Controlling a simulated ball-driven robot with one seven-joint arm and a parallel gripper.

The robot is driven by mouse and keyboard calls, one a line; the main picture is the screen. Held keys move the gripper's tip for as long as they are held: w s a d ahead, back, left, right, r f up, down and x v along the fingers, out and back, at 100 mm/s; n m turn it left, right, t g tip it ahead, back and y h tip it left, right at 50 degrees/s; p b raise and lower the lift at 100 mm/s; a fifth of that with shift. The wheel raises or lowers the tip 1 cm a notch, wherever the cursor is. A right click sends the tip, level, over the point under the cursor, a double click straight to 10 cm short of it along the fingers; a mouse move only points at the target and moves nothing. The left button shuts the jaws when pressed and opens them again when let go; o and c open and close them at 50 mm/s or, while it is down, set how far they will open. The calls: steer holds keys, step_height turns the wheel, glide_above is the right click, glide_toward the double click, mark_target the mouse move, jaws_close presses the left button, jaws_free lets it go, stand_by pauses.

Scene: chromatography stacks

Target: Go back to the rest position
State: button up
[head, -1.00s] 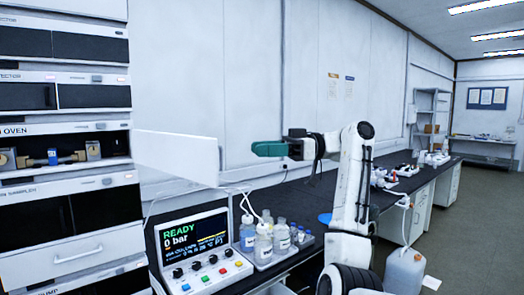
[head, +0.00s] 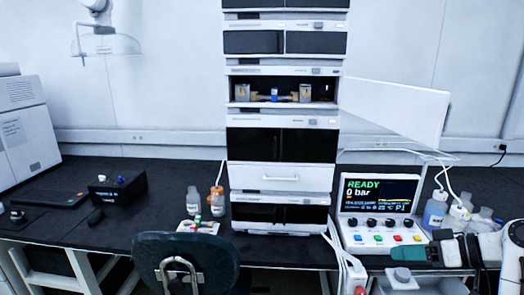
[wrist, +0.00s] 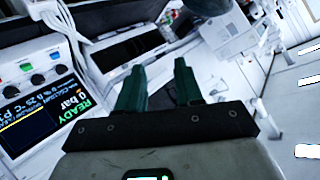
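My gripper (head: 412,254) is at the lower right in the head view, in front of the control box and low near the bench's front edge. In the wrist view its two teal fingers (wrist: 158,82) are apart with nothing held between them. The chromatography stack (head: 281,145) stands in the middle of the head view. Its oven bay is open, with the white door (head: 396,110) swung out to the right. A small blue-banded column (head: 274,95) sits in the bay between two metal blocks. My gripper is apart from the stack and door.
The control box (head: 378,208) reads READY, 0 bar. Solvent bottles (head: 435,208) stand right of it. A dark chair (head: 186,262) stands before the bench (head: 60,215). A black box (head: 118,187) and small bottles (head: 193,201) are on the left.

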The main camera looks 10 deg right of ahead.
steer(key=s+a+f+m+g+h, duration=0.1)
steer(key=s+a+f+g, duration=0.1)
steer(key=s+a+f, duration=0.35)
steer(key=s+a+f+m+g+h, duration=0.1)
steer(key=s+a+f+h, duration=0.15)
steer(key=f, duration=0.55)
steer(key=s+a+f+g, duration=0.2)
steer(key=s+a+f, duration=0.1)
steer(key=s+f, duration=0.3)
steer(key=s+a+f+g+h, duration=0.1)
steer(key=s+a+f+h, duration=0.1)
steer(key=s, duration=0.7)
steer(key=s+a+f+g+h, duration=0.1)
steer(key=s+f+g+h, duration=0.1)
steer(key=s, duration=0.7)
step_height(320, 180, down, 2)
steer(key=shift+s+a+f+m+h, duration=0.1)
steer(key=shift+s+a+m+h, duration=0.1)
steer(key=shift+a+m+h, duration=0.3)
steer(key=shift+d, duration=0.25)
